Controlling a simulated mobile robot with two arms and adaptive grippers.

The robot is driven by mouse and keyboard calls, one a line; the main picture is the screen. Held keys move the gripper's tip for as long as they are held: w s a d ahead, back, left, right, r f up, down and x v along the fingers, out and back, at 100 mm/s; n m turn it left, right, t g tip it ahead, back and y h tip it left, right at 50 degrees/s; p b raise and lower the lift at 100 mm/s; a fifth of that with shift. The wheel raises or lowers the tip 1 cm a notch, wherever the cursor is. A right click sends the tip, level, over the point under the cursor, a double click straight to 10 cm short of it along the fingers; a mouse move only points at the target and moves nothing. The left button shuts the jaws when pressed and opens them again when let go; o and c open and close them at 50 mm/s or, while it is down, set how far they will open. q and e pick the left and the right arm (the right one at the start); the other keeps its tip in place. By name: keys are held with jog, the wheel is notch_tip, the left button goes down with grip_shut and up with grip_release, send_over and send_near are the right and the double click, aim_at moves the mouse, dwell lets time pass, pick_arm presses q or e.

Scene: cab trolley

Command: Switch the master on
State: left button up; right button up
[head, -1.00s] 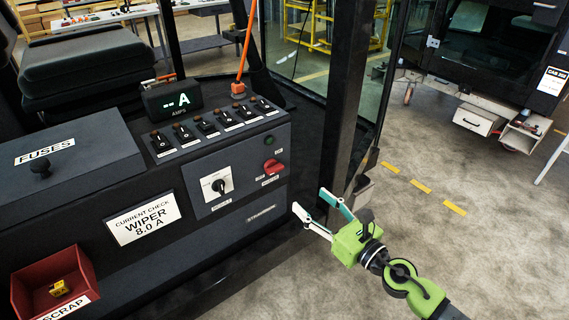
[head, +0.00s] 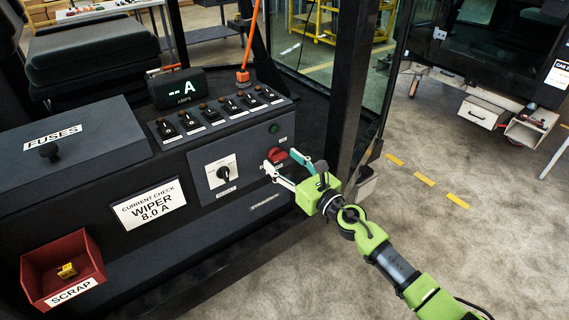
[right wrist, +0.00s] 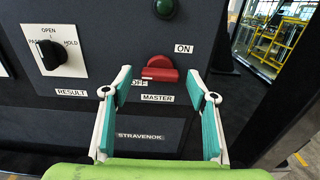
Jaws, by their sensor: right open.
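The red master switch (head: 277,155) is on the front panel of the dark console, beside my right gripper's fingertips. In the right wrist view the red master knob (right wrist: 160,69) lies just beyond and between the open fingers, its handle about horizontal, with OFF printed below left and ON above right. My right gripper (head: 281,159) is open, with white and teal fingers, and partly hides the knob in the head view. It also shows in the right wrist view (right wrist: 161,85). I cannot tell if a finger touches the knob. My left gripper is not in view.
The black result selector (head: 222,173) is left of the master. A green lamp (head: 273,128) sits above it. A row of toggle switches (head: 206,115) and an ammeter display (head: 180,88) are on top. A dark post (head: 352,90) stands close right of my gripper.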

jog(key=c, duration=1.1)
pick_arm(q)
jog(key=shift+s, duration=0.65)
pick_arm(e)
jog(key=shift+m, duration=0.3)
jog(key=m+p, duration=0.1)
jog(key=m, duration=0.2)
jog(key=shift+m, duration=0.4)
jog(key=m+p, duration=0.1)
jog(key=m, duration=0.3)
jog(key=m+p, duration=0.1)
jog(key=m, duration=0.4)
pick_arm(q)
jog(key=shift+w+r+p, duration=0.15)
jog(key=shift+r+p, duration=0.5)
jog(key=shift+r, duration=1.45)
pick_arm(e)
jog(key=shift+m, duration=2.2)
